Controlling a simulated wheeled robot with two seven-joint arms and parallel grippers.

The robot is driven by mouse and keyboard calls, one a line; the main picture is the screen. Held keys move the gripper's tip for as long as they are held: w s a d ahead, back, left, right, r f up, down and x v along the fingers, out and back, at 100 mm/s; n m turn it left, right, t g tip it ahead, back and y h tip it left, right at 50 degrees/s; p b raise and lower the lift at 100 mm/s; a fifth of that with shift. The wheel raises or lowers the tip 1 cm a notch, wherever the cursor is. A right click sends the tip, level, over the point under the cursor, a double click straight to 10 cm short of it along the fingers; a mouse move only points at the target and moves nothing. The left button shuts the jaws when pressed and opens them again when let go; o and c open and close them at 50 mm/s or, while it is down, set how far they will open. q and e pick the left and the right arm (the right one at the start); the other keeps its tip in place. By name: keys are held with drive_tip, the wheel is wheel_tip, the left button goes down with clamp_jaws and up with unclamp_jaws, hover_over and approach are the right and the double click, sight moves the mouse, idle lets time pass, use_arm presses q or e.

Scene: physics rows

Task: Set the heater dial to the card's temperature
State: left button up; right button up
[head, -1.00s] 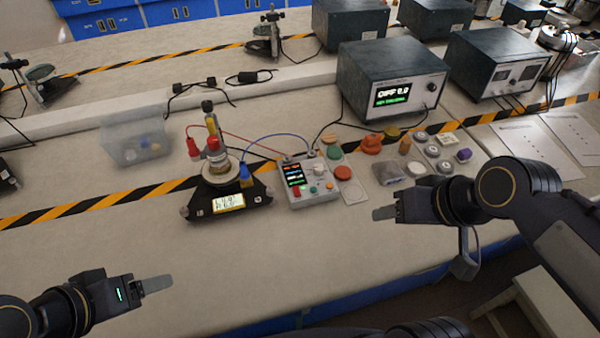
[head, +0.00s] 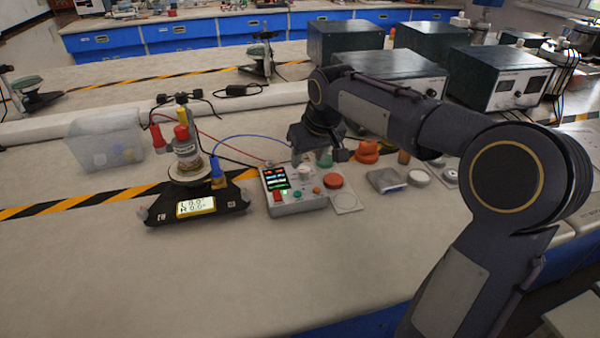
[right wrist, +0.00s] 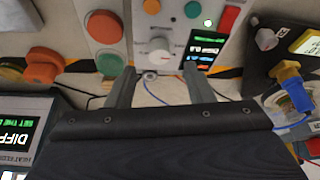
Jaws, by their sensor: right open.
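A small grey control box (head: 297,205) stands on the bench with a lit screen (head: 275,178), coloured buttons and a white dial (head: 305,172). The dial also shows in the right wrist view (right wrist: 160,50), with scale marks around it. My right gripper (head: 318,157) is above the back edge of the box, close to the dial. In the right wrist view its two open fingers (right wrist: 158,82) point toward the dial, with nothing between them. My left gripper is out of view.
A clear bin (head: 105,142) is farther left. Coloured knobs and pads lie to the right. The front bench is clear.

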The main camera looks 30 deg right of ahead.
sight(304, 169)
drive_tip(key=x, duration=0.5)
drive_tip(key=shift+b, duration=0.3)
drive_tip(key=shift+c, duration=0.2)
drive_tip(key=c, duration=1)
